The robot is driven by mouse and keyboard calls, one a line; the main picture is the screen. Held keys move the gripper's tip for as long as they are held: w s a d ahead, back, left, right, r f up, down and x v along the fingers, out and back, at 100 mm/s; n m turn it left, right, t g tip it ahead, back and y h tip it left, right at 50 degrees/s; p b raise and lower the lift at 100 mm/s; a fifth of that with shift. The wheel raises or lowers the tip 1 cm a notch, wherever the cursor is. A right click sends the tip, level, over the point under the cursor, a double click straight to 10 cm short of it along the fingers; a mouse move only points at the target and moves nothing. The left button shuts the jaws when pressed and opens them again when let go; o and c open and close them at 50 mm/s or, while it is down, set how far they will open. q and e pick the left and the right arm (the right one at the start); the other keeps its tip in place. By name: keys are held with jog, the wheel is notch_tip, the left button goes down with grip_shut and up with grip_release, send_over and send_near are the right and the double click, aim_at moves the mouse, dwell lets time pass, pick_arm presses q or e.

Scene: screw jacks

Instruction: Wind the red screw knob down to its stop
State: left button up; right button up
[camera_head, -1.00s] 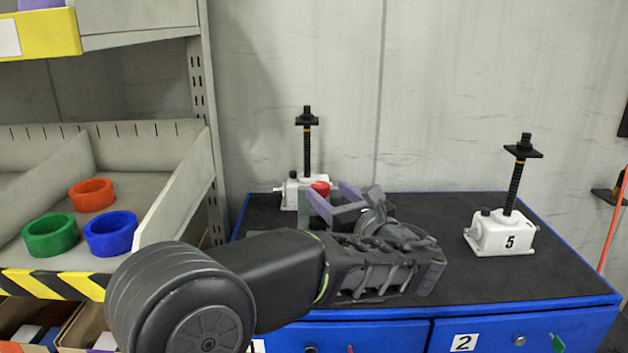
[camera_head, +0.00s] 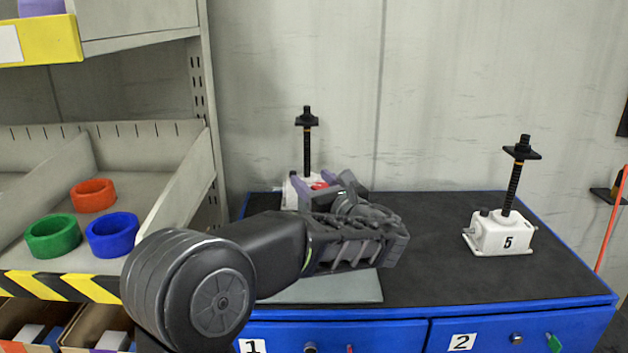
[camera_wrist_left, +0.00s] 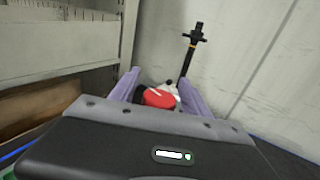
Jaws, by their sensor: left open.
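The red screw knob (camera_head: 319,186) shows only in part in the head view, low beside the left screw jack, behind my gripper. In the left wrist view the red knob (camera_wrist_left: 158,97) has a white line on top and lies between the two purple fingers. The left jack has a white base (camera_head: 292,192) and an upright black threaded screw (camera_head: 307,150) with a black plate near its top. My left gripper (camera_head: 318,178) is open, its fingers on either side of the knob; I cannot tell whether they touch it. My right gripper is not in view.
A second white jack marked 5 (camera_head: 503,233) stands at the right of the black-topped blue cabinet (camera_head: 450,275). A grey flat plate (camera_head: 330,288) lies at the front. Shelving with orange, green and blue rings (camera_head: 112,235) stands left.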

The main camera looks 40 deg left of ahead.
pick_arm(q)
jog(key=shift+c, duration=0.2)
grip_shut()
dwell(0.3)
jog(key=shift+t, duration=0.3)
